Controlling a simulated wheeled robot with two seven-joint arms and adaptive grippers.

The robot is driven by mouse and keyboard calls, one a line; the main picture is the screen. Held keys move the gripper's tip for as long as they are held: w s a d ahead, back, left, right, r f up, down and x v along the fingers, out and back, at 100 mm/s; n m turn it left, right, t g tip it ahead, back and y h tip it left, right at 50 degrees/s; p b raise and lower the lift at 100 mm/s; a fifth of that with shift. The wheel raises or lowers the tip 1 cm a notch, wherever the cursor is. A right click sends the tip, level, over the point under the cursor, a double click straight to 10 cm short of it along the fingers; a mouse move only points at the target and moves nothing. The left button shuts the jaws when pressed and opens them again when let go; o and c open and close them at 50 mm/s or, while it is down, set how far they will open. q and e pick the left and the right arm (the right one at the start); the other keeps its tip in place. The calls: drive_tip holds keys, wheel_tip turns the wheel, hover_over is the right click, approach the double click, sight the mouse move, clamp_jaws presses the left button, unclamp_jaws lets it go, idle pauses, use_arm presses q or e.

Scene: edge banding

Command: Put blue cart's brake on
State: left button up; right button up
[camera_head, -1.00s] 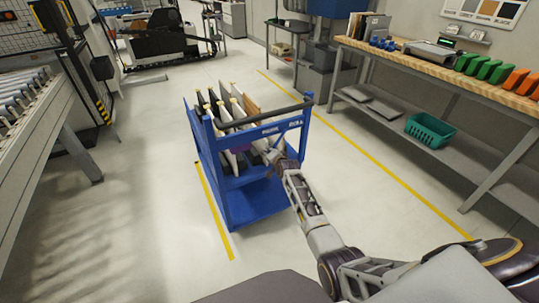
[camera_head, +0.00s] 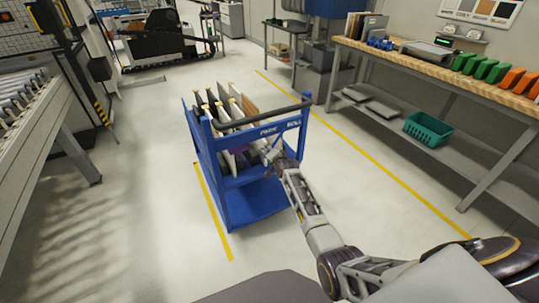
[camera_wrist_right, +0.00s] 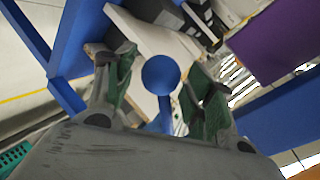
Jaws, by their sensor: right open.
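The blue cart (camera_head: 257,200) stands on the floor in the middle of the head view, with several upright panels (camera_head: 225,108) in it. My right gripper (camera_head: 270,158) reaches to the cart's near right side, below the handle bar. In the right wrist view, my right gripper (camera_wrist_right: 160,85) is open. A blue round knob (camera_wrist_right: 160,74) on a thin blue stem, which looks like the brake lever, shows between its green-padded fingers. I cannot tell whether either finger touches it. My left gripper is out of view.
A workbench (camera_head: 440,75) with green and orange blocks runs along the right; a teal basket (camera_head: 428,130) sits on its lower shelf. A roller conveyor (camera_head: 30,125) stands at the left. Blue cart posts (camera_wrist_right: 75,45) flank my right gripper closely. The floor around the cart is clear.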

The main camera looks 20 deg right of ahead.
drive_tip(key=shift+s+a, duration=0.1)
drive_tip(key=shift+s, duration=0.05)
drive_tip(key=shift+s, duration=0.15)
drive_tip(key=v, duration=1.1)
drive_tip(key=shift+r, duration=0.2)
idle(0.6)
drive_tip(key=shift+s, duration=0.2)
